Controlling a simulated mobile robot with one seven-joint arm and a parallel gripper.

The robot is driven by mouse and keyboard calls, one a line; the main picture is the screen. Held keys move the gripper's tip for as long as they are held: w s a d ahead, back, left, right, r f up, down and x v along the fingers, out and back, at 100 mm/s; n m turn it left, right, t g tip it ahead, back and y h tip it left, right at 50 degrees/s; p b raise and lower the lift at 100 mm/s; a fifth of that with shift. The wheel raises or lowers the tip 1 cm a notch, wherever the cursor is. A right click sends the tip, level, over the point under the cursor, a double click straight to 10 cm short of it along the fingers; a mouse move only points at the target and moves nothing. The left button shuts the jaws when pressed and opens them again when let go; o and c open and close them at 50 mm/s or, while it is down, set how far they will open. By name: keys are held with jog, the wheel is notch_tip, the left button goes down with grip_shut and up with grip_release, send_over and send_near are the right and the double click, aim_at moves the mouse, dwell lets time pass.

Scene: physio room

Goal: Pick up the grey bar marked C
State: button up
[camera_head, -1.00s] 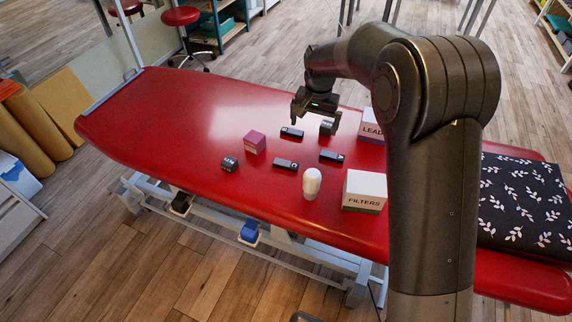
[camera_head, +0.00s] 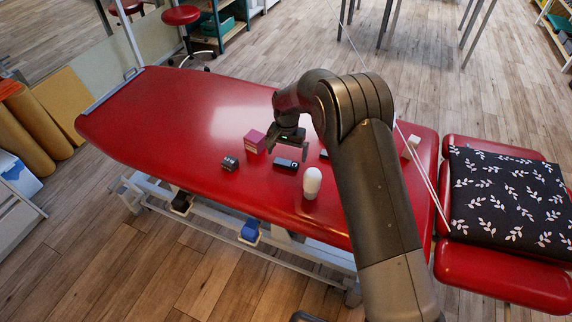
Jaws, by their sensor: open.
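A small dark grey bar (camera_head: 284,163) with a light mark at its right end lies on the red couch top. Part of another dark bar (camera_head: 324,155) shows beside my arm. The letters on them are too small to read, so I cannot tell which is C. My gripper (camera_head: 289,150) is open, pointing down just behind and above the first bar, with no object seen between its fingers. A third bar, seen earlier farther back, is hidden behind my gripper and arm.
A white box (camera_head: 410,146) shows right of my arm. The couch's left part is clear.

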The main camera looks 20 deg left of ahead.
aim_at(286, 162)
notch_tip(286, 162, down, 5)
jog(key=shift+a+r, duration=0.1)
jog(key=shift+a, duration=0.05)
jog(key=c, duration=0.9)
